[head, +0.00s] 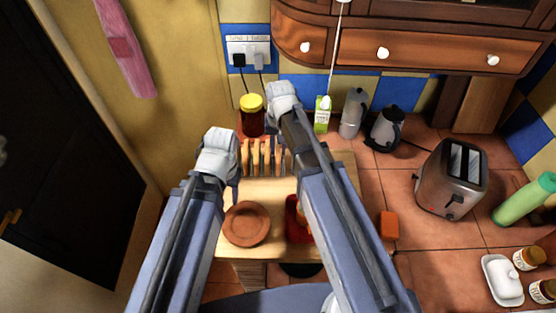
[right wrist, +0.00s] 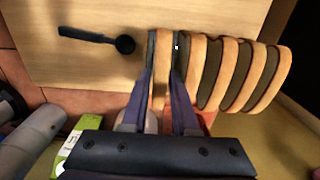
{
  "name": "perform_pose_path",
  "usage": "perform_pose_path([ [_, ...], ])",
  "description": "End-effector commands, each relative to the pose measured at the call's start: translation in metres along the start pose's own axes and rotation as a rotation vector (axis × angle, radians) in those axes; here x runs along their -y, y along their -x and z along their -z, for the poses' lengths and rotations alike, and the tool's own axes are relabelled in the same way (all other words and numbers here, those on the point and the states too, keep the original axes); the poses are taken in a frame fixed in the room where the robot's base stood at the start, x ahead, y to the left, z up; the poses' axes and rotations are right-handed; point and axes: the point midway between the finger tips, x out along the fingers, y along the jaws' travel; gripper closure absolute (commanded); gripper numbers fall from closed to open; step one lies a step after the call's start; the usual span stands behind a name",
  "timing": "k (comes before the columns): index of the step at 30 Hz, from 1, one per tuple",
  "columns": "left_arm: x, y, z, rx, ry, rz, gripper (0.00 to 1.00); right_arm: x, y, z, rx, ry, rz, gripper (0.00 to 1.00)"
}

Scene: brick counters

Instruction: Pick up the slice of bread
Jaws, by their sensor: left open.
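Several tan slices of bread stand upright in a row in a dark-slotted rack (head: 263,158) at the back of the wooden board (head: 262,190). In the right wrist view, my right gripper (right wrist: 164,74) has one finger on each side of the bread slice (right wrist: 160,95) near the left end of the row. I cannot tell whether the fingers press on it. In the head view my right gripper (head: 279,160) is over the rack's right part. My left gripper (head: 234,188) is open and empty, left of the rack and above the board.
A brown plate (head: 247,224) lies on the board; a red item (head: 293,222) is partly hidden by my right arm. A dark spoon-like utensil (right wrist: 95,38) lies near the rack. A jar (head: 252,118) stands behind; a toaster (head: 452,178) and kettle (head: 386,130) stand right.

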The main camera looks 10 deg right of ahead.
Motion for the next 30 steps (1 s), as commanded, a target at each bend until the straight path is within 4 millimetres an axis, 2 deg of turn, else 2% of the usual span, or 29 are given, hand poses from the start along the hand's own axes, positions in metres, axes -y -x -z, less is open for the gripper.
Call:
perform_pose_path([
  [1,0.0,0.0004,0.0,0.0,0.0,0.0,0.5,0.0,0.0004,0.0,0.0,0.0,0.0,0.75],
  [8,0.0,0.0003,0.0,0.0,0.0,0.0,0.5,0.0,0.0003,0.0001,0.0,0.0,0.0,1.0],
  [30,0.0004,0.004,-0.0003,0.0,0.0,0.0,0.5,-0.0001,0.0041,0.0001,0.0,0.0,0.0,1.0],
])
